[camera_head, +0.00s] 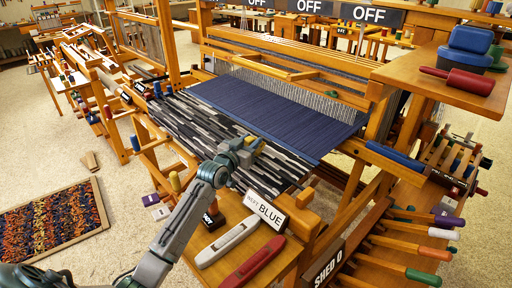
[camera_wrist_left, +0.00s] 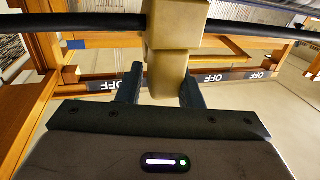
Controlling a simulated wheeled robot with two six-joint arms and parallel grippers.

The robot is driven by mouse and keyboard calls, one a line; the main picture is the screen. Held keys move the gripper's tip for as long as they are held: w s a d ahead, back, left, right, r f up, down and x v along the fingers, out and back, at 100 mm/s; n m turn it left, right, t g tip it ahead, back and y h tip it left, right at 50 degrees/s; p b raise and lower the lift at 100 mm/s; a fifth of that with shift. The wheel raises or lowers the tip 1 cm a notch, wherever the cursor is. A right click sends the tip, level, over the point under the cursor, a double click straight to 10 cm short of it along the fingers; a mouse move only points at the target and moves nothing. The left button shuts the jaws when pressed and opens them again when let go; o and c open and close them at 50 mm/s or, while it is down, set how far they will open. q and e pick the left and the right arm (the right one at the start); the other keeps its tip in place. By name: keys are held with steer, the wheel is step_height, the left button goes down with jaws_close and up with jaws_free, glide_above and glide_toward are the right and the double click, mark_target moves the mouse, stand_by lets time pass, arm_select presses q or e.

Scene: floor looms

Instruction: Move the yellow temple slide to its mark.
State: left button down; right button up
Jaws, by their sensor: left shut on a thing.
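My left gripper (camera_head: 244,153) is at the front edge of the dark blue cloth (camera_head: 275,105) on the loom, over the striped grey and black warp. In the left wrist view the yellow temple slide (camera_wrist_left: 175,30) is a dull yellow block on a thin black bar (camera_wrist_left: 85,22). Its lower stem sits between the two dark fingers of my left gripper (camera_wrist_left: 162,88), which is shut on it. In the head view only a small yellowish bit of the slide shows by the gripper. I cannot make out its mark. My right gripper is out of view.
A "WEFT BLUE" sign (camera_head: 265,212), a white shuttle (camera_head: 227,241) and a red shuttle (camera_head: 252,262) lie on the bench in front. Levers with coloured handles (camera_head: 422,277) stick out at the right. A patterned rug (camera_head: 48,228) lies on the floor at left.

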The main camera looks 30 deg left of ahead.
arm_select(q)
steer(key=shift+a+r, duration=0.15)
steer(key=shift+r, duration=0.15)
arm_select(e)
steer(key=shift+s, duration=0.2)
arm_select(q)
steer(key=c, duration=1.3)
jaws_free()
steer(key=shift+o, duration=0.7)
steer(key=shift+w+a+f, duration=0.15)
steer(key=shift+a+f, duration=0.05)
steer(key=shift+a, duration=0.15)
steer(key=shift+d, duration=0.1)
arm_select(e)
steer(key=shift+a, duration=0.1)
arm_select(q)
steer(key=shift+f, duration=0.15)
